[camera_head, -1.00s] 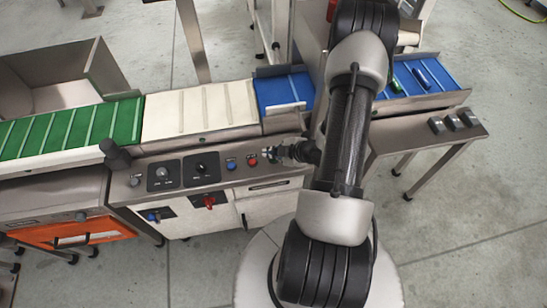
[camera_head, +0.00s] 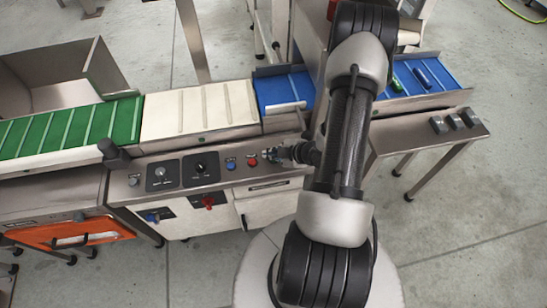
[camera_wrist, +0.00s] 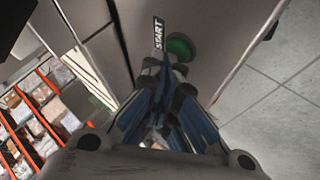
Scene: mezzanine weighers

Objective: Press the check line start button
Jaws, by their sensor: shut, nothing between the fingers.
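The start button (camera_wrist: 181,47) is a round green button on a grey panel in the wrist view, with a "START" label (camera_wrist: 157,34) beside its upper left. My gripper (camera_wrist: 165,68) is shut and empty, its fingertips just below the button in the picture and overlapping its lower edge. I cannot tell whether they touch it. In the head view my gripper (camera_head: 272,155) is at the right end of the control panel (camera_head: 210,176), right of the red button (camera_head: 252,161) and the blue button (camera_head: 231,163). The green button is hidden there.
A green belt (camera_head: 70,125), a cream belt (camera_head: 200,109) and a blue belt (camera_head: 283,90) run behind the panel. Black knobs and a dark post (camera_head: 115,155) stand up from the panel's left part. A side table (camera_head: 440,140) stands at right.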

